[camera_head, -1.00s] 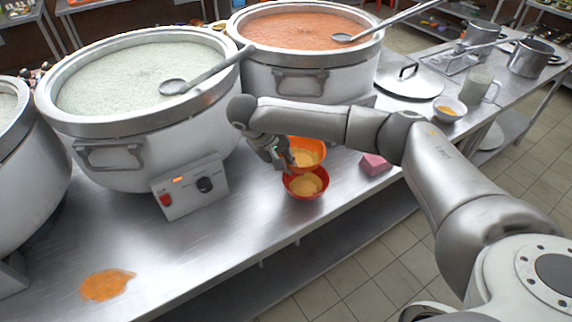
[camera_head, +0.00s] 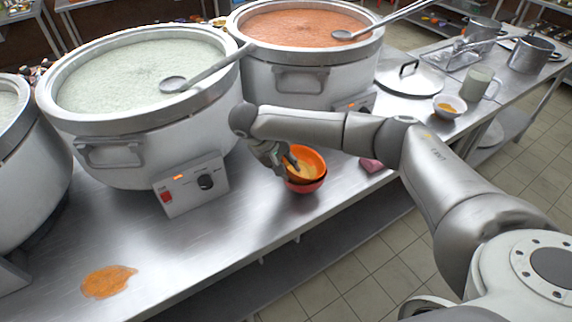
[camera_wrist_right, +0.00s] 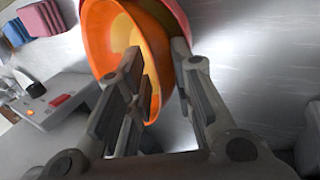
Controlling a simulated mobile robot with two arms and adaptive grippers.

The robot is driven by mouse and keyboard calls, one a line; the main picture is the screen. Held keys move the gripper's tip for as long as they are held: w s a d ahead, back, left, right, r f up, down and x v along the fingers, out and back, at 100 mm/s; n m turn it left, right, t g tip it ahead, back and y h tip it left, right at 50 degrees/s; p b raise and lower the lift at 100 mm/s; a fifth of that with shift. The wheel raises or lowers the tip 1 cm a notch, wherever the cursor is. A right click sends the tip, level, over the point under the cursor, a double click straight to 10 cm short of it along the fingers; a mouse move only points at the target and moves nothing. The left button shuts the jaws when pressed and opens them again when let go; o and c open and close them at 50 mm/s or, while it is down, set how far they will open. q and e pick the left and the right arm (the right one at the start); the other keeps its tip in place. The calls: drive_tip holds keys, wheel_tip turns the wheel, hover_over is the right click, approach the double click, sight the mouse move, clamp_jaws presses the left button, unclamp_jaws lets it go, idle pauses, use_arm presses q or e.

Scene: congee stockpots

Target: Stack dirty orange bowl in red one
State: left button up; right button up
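The orange bowl (camera_head: 312,162) is tilted, with yellowish residue inside. It is over the red bowl (camera_head: 306,187), overlapping its opening; whether it is fully seated is hard to tell. The red bowl stands on the steel counter, and mostly its front wall shows. My right gripper (camera_head: 288,166) holds the orange bowl by its left side. In the right wrist view, the fingers (camera_wrist_right: 158,58) straddle the wall of the orange bowl (camera_wrist_right: 112,35), one inside and one outside. The red bowl (camera_wrist_right: 176,14) shows just behind it. My left gripper is not in view.
A pink sponge (camera_head: 371,165) lies right of the bowls, partly behind my arm. Large pots of pale congee (camera_head: 140,75) and orange soup (camera_head: 305,30) stand behind. An orange spill (camera_head: 108,282) lies at front left. The counter between spill and bowls is clear.

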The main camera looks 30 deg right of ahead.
drive_tip(key=shift+o, duration=0.2)
drive_tip(key=shift+d+r+b, duration=0.1)
drive_tip(key=shift+r+b, duration=0.2)
drive_tip(key=shift+r, duration=0.25)
drive_tip(key=v, duration=1.2)
